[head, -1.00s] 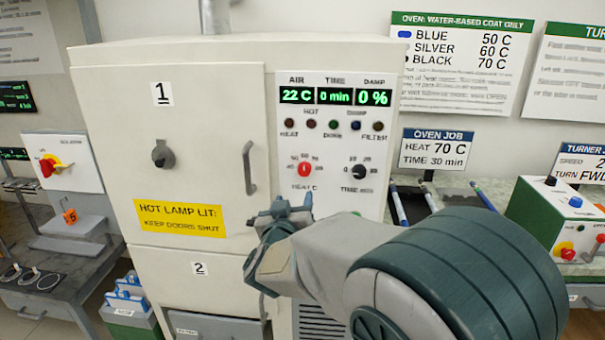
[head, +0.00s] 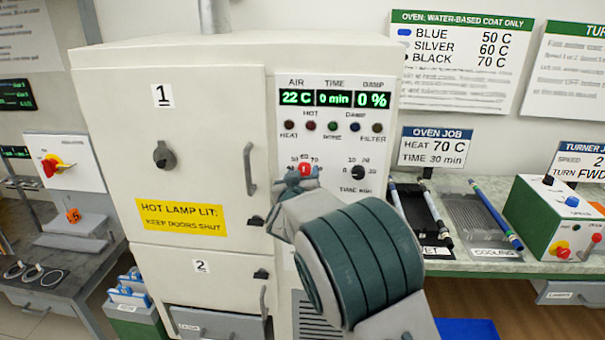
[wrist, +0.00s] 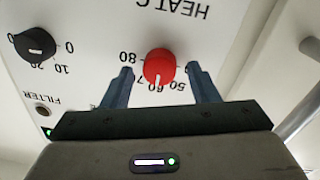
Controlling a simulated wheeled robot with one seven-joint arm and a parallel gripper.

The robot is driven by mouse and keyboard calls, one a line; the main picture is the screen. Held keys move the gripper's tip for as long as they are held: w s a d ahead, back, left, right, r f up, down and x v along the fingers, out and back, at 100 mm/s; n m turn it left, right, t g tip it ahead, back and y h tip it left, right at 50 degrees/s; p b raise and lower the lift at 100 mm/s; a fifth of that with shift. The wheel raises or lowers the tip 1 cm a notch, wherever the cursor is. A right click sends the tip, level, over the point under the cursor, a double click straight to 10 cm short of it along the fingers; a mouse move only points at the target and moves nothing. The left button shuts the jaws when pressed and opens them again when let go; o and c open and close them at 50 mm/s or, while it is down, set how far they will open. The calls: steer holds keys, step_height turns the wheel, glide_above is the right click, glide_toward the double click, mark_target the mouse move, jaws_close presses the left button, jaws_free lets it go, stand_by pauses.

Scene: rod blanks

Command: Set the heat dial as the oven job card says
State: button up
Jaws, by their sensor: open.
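The red heat dial (head: 304,170) is on the oven's white panel, under the lamps. In the wrist view the dial (wrist: 158,66) appears upside down, its pale mark towards the numbers around 60; I cannot read the exact setting. My gripper (head: 300,178) is at the dial in the head view. In the wrist view my gripper (wrist: 160,75) is open, with one finger on each side of the dial and a gap visible beside it. The oven job card (head: 434,148) reads HEAT 70 C, TIME 30 min.
The black time dial (head: 358,172) is close by on the right. The oven display (head: 336,98) shows 22 C, 0 min and 0 %. Door 1's handle (head: 250,170) stands out left of the panel. A coat chart (head: 462,60) hangs behind.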

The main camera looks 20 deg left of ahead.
steer(key=shift+c, duration=0.3)
steer(key=c, duration=0.9)
steer(key=shift+f+m+b, duration=0.1)
steer(key=shift+m+b, duration=0.3)
steer(key=shift+b, duration=0.1)
steer(key=m+b, duration=0.2)
steer(key=shift+m+b, duration=0.35)
steer(key=shift+m, duration=0.05)
steer(key=shift+d+m+g+b, duration=0.1)
steer(key=shift+m+g+b, duration=0.3)
steer(key=shift+m+b, duration=1.75)
steer(key=shift+m+p, duration=0.4)
steer(key=shift+m, duration=0.05)
steer(key=o, duration=1)
steer(key=shift+c, duration=0.2)
